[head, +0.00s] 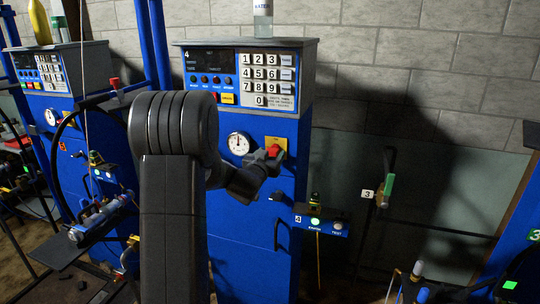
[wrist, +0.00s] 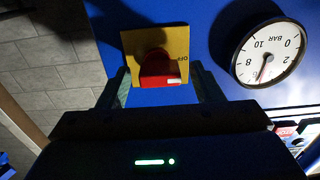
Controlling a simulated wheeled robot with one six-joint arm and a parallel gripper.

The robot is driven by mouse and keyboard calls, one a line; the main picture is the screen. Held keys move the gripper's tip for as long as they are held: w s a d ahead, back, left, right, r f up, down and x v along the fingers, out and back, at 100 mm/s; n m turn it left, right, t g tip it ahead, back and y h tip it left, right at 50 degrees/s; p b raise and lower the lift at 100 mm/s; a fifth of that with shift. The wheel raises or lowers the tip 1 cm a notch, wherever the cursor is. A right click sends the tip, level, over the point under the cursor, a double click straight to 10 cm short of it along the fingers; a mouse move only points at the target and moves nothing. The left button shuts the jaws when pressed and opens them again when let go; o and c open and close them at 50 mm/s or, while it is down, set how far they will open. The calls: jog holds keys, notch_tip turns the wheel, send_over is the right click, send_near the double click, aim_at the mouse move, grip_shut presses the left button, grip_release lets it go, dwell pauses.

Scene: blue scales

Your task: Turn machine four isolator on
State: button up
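The isolator is a red rotary knob (wrist: 158,70) on a yellow plate (wrist: 176,42), fixed to the front of the blue machine marked 4. The word OFF shows on the plate beside the knob in the wrist view. In the head view the red knob (head: 273,151) is partly covered by my gripper (head: 268,160). In the wrist view my gripper (wrist: 162,84) is open, one finger on each side of the knob, with gaps visible. I cannot tell how deep the fingertips reach around it.
A round pressure gauge (head: 238,144) is beside the isolator. A keypad panel (head: 266,80) is above, with a bottle (head: 263,18) on top of the machine. A small box with a green light (head: 315,221) sticks out at the lower right. Another blue machine (head: 55,100) stands left.

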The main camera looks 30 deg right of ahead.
jog(key=c, duration=0.9)
jog(key=shift+f+m+b, duration=0.1)
jog(key=shift+m+b, duration=0.2)
jog(key=shift+b, duration=0.25)
jog(key=m+b, duration=1)
jog(key=m, duration=0.2)
jog(key=shift+d+m, duration=0.1)
jog(key=shift+m, duration=0.3)
jog(key=shift+s+r+m+b, duration=0.1)
jog(key=shift+r+m+b, duration=0.1)
jog(key=shift+m+b, duration=1.6)
jog(key=shift+m+p, duration=0.55)
jog(key=shift+m, duration=0.05)
